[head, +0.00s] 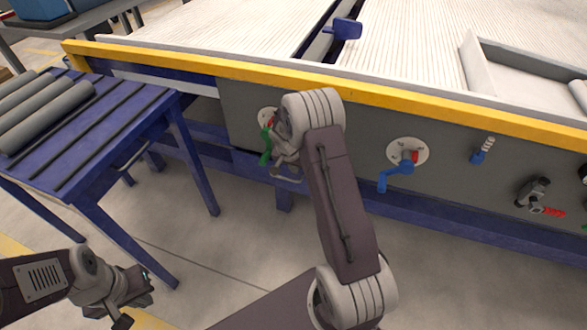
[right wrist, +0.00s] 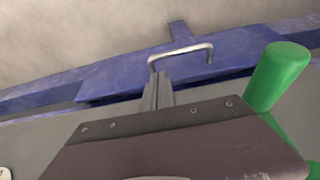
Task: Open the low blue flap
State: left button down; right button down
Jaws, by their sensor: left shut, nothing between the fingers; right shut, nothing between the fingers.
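The low blue flap (right wrist: 115,78) shows in the right wrist view as a blue panel with a silver bar handle (right wrist: 190,47). My right gripper (right wrist: 158,86) is shut and empty, its fingertips at the near end of this handle; I cannot tell whether they touch it. The flap looks closed. In the head view my right gripper (head: 286,168) is low at the grey front panel, and my arm hides much of the flap area. My left gripper (head: 145,288) is shut and empty at the lower left, over the floor, away from the flap.
A green crank handle (right wrist: 280,75) stands close beside my right gripper; it also shows in the head view (head: 266,147). A blue crank (head: 397,170) is further right on the panel. A blue table (head: 100,150) with grey pipes (head: 50,115) stands at the left.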

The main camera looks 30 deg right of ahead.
jog(key=b+x, duration=0.1)
jog(key=x, duration=0.4)
jog(key=shift+d+f+b, duration=0.1)
jog(key=shift+f+b, duration=0.25)
jog(key=shift+b, duration=0.05)
